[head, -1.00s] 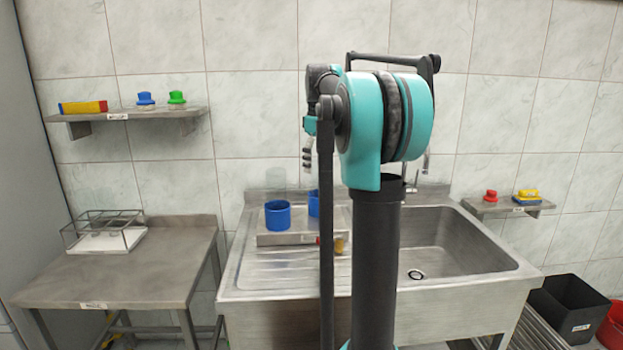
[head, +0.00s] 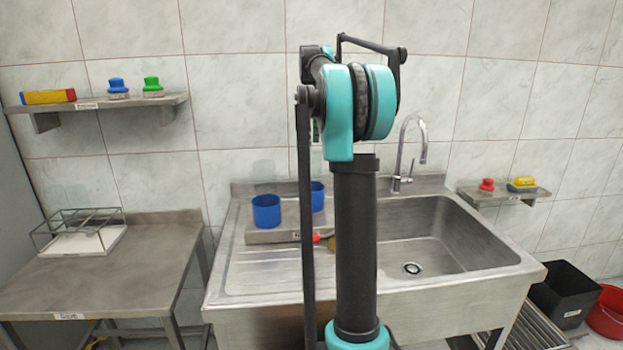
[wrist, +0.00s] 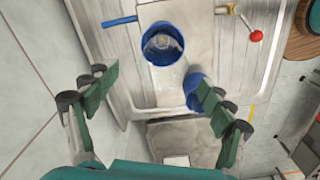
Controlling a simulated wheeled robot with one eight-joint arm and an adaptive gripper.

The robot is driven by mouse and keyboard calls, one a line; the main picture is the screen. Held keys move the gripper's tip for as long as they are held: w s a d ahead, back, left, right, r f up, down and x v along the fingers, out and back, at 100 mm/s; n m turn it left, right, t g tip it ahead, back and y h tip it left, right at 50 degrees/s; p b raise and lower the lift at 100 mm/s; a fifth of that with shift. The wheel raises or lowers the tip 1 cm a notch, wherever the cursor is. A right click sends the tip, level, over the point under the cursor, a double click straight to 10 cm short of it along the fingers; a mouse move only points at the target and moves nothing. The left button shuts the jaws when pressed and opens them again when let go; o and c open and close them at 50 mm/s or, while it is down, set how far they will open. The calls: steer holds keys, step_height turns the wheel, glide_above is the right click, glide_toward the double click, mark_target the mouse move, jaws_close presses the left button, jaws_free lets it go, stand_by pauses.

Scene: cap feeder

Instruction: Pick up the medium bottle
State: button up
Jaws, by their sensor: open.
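Two blue round holders stand on the raised metal plate at the left of the sink; the left one (head: 266,211) and the right one (head: 318,197) both show in the head view. A faint clear bottle (head: 264,174) seems to rise from the left holder. In the wrist view a blue holder (wrist: 179,34) has something clear inside, and another blue holder (wrist: 193,82) is partly behind a finger. I cannot tell which bottle is the medium one. My gripper (wrist: 158,95) is open and empty, its fingers spread apart. In the head view my arm hides it.
A steel sink (head: 480,250) with a tap (head: 402,165) is at the right. A side table (head: 130,270) holds a wire rack (head: 85,232). A left wall shelf (head: 150,101) and a right shelf (head: 505,195) carry coloured items. A red-ended tool (wrist: 255,35) lies near the holders.

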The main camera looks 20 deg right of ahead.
mark_target(312, 164)
steer(key=f, duration=0.8)
steer(key=shift+s+a, duration=0.1)
steer(key=shift+s, duration=0.15)
steer(key=shift+c, duration=0.2)
steer(key=c, duration=1)
